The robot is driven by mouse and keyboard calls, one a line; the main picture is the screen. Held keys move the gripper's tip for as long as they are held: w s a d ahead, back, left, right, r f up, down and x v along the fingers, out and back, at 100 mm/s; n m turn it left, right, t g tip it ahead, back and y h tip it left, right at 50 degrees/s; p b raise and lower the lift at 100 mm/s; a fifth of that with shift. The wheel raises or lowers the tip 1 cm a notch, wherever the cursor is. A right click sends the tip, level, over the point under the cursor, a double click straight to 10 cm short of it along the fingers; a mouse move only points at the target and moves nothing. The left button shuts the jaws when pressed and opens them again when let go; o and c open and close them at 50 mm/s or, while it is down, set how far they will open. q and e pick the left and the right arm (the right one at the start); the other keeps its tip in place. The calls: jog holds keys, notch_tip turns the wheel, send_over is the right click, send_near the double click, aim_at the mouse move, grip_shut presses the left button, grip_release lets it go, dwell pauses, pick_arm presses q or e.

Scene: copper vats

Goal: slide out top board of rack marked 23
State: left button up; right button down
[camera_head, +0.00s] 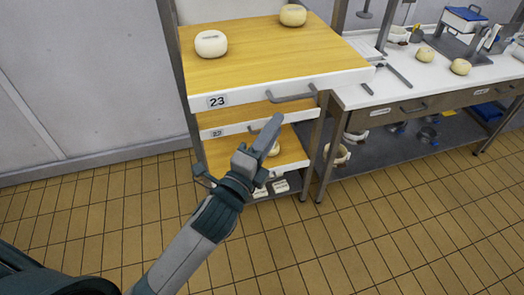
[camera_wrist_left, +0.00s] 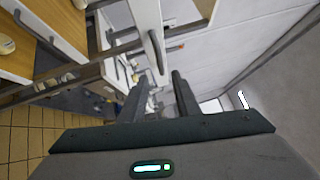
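The rack (camera_head: 187,75) stands at the centre in the head view. Its top board (camera_head: 250,55) has a yellow wooden surface, a white front edge with a label 23 (camera_head: 217,101), and a grey bar handle (camera_head: 292,97) toward the right. Two pale round cheeses (camera_head: 211,44) (camera_head: 293,15) sit on it. My left gripper (camera_head: 274,126) is in front of the rack, appearing just below the handle, and hides part of the lower boards. My right gripper is out of view.
A lower board (camera_head: 230,130), also labelled, is under the top one, with another below. A white-topped workbench (camera_head: 400,88) with drawers, cheeses and tools stands close on the right. Open tiled floor (camera_head: 370,235) lies in front; a grey wall is behind.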

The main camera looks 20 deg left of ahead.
pick_arm(q)
jog(key=shift+b+v, duration=0.6)
jog(key=shift+v, duration=2.05)
jog(key=shift+w+f, duration=0.1)
